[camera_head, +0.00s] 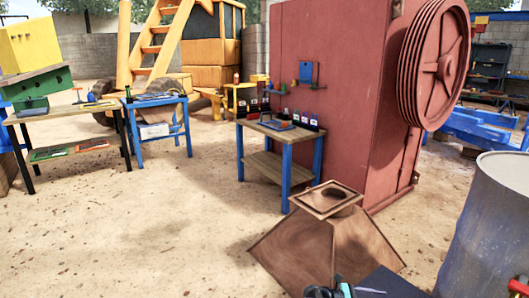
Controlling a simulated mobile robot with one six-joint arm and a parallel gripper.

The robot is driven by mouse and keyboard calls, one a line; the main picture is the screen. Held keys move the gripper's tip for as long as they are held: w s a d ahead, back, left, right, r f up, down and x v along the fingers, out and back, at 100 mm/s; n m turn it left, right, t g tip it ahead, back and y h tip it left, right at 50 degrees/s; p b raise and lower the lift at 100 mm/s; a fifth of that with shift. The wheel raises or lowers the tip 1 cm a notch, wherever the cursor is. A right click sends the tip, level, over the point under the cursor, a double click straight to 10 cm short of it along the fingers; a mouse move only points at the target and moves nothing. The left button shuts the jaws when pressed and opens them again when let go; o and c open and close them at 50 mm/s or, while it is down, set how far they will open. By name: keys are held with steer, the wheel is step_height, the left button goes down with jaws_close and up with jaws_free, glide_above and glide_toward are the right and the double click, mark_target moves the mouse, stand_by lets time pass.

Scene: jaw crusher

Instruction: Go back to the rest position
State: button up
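A small dark piece with teal and red parts (330,289) shows at the bottom edge, right of centre. It looks like the end of my arm, cut off by the frame. I cannot make out fingertips there, or whether anything is held. The large red jaw crusher (325,115) stands right of centre, with a grooved flywheel (443,66) at its upper right.
A brown flared hopper (290,252) sits close in front of the crusher. A grey-blue barrel (490,230) stands at the right edge. A blue-legged table (285,152) with tools stands beside the crusher. Workbenches (70,118) are at left. Open sandy ground lies left and centre.

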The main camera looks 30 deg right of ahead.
steer(key=w+a+n+t+y+p, duration=0.1)
steer(key=w+a+p, duration=0.15)
steer(key=a, duration=0.35)
steer(key=w+a+n+t+p, duration=0.1)
steer(key=a+t+p, duration=0.1)
steer(key=a+p, duration=0.3)
steer(key=s+a+f+m+y+p, duration=0.2)
steer(key=s+a+m+y+p, duration=0.1)
steer(key=a, duration=1.1)
steer(key=s+a+f+m+t+y+p, duration=0.1)
steer(key=s+a+f+m+y+p, duration=0.1)
steer(key=a, duration=1.2)
steer(key=s+a+f+m+y+p, duration=0.2)
steer(key=s+a+m+y+p, duration=0.3)
steer(key=a+m, duration=0.4)
steer(key=a+y+p, duration=0.1)
steer(key=a+y, duration=0.1)
steer(key=a, duration=0.2)
steer(key=shift+a+f+y, duration=0.3)
steer(key=shift+a, duration=0.1)
